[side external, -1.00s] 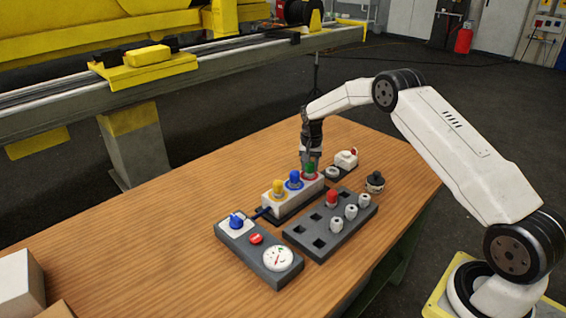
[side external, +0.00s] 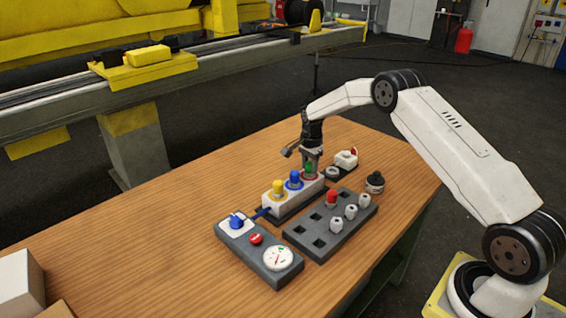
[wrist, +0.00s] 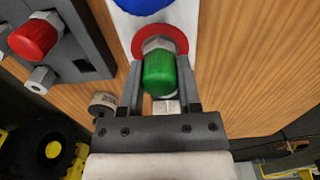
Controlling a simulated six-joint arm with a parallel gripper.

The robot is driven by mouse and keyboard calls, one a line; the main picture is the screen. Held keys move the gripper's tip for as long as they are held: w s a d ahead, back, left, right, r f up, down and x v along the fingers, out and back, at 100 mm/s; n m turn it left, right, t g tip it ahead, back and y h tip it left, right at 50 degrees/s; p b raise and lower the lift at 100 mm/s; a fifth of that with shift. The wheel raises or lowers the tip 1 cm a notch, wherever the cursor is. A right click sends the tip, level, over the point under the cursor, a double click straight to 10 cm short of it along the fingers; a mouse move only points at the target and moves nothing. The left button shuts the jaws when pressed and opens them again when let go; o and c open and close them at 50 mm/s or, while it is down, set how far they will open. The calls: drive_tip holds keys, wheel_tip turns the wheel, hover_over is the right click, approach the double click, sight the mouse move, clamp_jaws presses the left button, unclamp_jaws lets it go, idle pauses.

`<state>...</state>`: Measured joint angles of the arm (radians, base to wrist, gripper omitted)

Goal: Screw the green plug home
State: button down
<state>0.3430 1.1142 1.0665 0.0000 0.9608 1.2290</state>
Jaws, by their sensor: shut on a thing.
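The green plug (side external: 308,169) stands upright at the right end of the white manifold block (side external: 283,200). In the wrist view the green plug (wrist: 160,74) has a metal hex collar, with a red ring (wrist: 178,34) around its base. My gripper (side external: 309,160) points down over it. In the wrist view the fingers of my gripper (wrist: 160,85) are shut on the plug, one on each side. A blue plug (side external: 294,178) and a yellow plug (side external: 277,188) stand in the same block. The plug's thread is hidden.
A dark rack (side external: 330,226) holds a red plug (side external: 331,197) and several white pieces, with empty sockets. A grey panel with a blue knob (side external: 237,220), a red button (side external: 256,239) and a gauge (side external: 278,258) is at front left. A small black knob (side external: 375,180) stands right.

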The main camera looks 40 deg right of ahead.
idle(0.4)
drive_tip(key=shift+m, duration=1.2)
drive_tip(key=c, duration=1.1)
unclamp_jaws()
clamp_jaws()
drive_tip(key=shift+m, duration=0.3)
drive_tip(key=shift+m, duration=2.3)
drive_tip(key=o, duration=0.7)
unclamp_jaws()
